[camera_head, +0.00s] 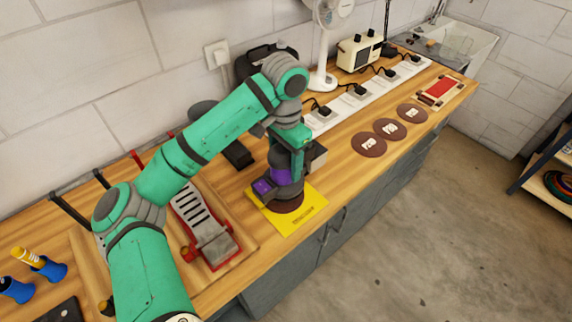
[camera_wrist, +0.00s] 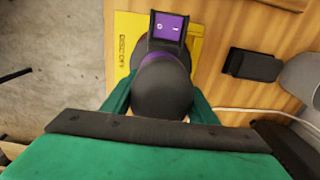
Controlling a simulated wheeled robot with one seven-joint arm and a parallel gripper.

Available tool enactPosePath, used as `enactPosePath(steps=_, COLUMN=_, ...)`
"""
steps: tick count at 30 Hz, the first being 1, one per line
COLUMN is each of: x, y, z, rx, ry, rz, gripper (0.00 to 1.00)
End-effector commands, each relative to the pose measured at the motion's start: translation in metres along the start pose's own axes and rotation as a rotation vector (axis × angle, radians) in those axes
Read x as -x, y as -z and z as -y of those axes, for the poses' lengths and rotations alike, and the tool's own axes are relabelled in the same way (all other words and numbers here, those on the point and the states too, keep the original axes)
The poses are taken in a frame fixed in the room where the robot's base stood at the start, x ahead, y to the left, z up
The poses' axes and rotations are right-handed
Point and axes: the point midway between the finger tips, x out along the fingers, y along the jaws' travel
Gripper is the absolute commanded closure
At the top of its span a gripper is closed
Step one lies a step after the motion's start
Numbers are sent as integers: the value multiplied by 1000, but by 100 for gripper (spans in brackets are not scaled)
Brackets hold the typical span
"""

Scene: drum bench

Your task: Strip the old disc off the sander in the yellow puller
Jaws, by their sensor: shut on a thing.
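The sander (camera_head: 277,182), grey with a purple band, stands upright over the yellow puller (camera_head: 312,205), a flat yellow plate at the bench's front edge. A dark reddish-brown disc (camera_head: 288,205) shows under the sander's base, over the plate. My gripper (camera_head: 293,150) is shut on the sander from above. In the wrist view the sander (camera_wrist: 163,85) sits between the green fingers, with its purple switch block toward the top and the yellow puller (camera_wrist: 125,40) beyond it. I cannot tell whether the disc touches the plate.
Several brown discs marked with numbers (camera_head: 369,145) lie in a row to the right. A power strip (camera_head: 350,100) with black plugs runs behind them. A grey and red clamp-like tool (camera_head: 205,225) lies to the left. A dark block (camera_head: 238,155) and a fan (camera_head: 322,80) stand behind.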

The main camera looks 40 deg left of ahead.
Motion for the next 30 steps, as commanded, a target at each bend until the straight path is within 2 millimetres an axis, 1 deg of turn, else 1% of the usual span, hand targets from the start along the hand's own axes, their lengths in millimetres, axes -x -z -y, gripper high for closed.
enactPosePath(steps=18, x=23, y=1, z=0, rx=-2, ry=2, rz=-2, gripper=94)
enactPosePath(steps=30, x=26, y=0, z=0, rx=-1, ry=1, rz=-2, gripper=94)
